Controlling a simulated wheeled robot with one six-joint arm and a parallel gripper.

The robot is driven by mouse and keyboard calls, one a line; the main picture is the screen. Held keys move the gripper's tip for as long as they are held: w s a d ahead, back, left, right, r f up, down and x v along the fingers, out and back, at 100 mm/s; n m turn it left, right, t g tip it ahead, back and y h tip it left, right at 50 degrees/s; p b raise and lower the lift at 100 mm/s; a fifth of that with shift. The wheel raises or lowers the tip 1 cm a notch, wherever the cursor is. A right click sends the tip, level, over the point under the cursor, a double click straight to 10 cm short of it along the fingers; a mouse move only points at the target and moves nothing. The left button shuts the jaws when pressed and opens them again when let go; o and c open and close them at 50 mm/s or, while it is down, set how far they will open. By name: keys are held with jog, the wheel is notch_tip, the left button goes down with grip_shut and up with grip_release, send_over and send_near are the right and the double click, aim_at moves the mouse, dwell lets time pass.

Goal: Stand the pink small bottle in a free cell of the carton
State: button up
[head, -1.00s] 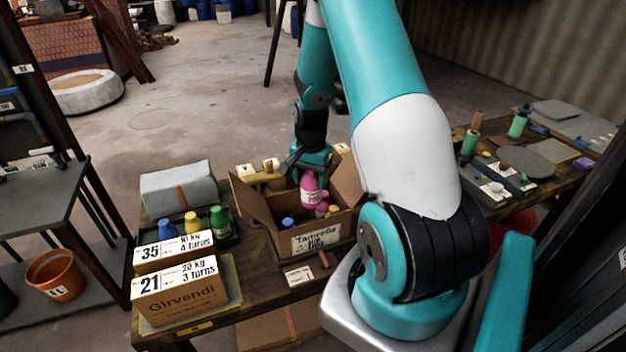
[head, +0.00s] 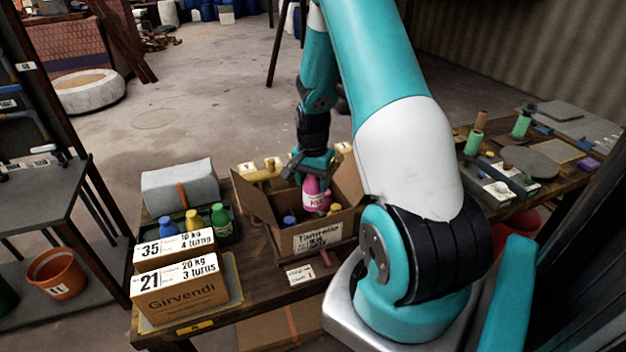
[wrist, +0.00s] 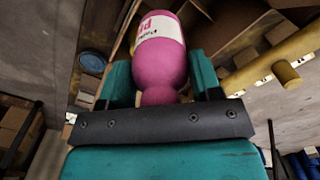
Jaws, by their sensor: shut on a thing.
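My gripper (head: 313,170) is shut on the pink small bottle (head: 316,196), which has a white label. The bottle hangs about upright in the opening of the cardboard carton (head: 317,240). In the wrist view the bottle (wrist: 160,62) sits between the two teal fingers (wrist: 160,85). A blue bottle top (head: 289,220) shows in the carton at its front left. The lower part of the held bottle and most cells are hidden by the carton's walls and flaps.
A dark tray (head: 226,240) with blue, yellow and green bottles stands left of the carton. Two labelled boxes (head: 180,296) are in front of it, and a grey case (head: 178,187) behind. A yellow object (head: 262,172) lies behind the carton. Another table (head: 560,180) is at right.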

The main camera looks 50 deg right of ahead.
aim_at(313, 198)
jog(key=shift+f, duration=0.1)
jog(key=shift+f+b, duration=1.05)
jog(key=shift+f, duration=0.25)
jog(key=shift+f+b, duration=0.65)
jog(key=shift+f, duration=0.25)
jog(key=shift+f, duration=0.2)
jog(key=shift+f+b, duration=0.55)
jog(key=shift+f, duration=0.15)
jog(key=o, duration=1.2)
jog(key=shift+c, duration=0.2)
jog(key=shift+r, duration=0.1)
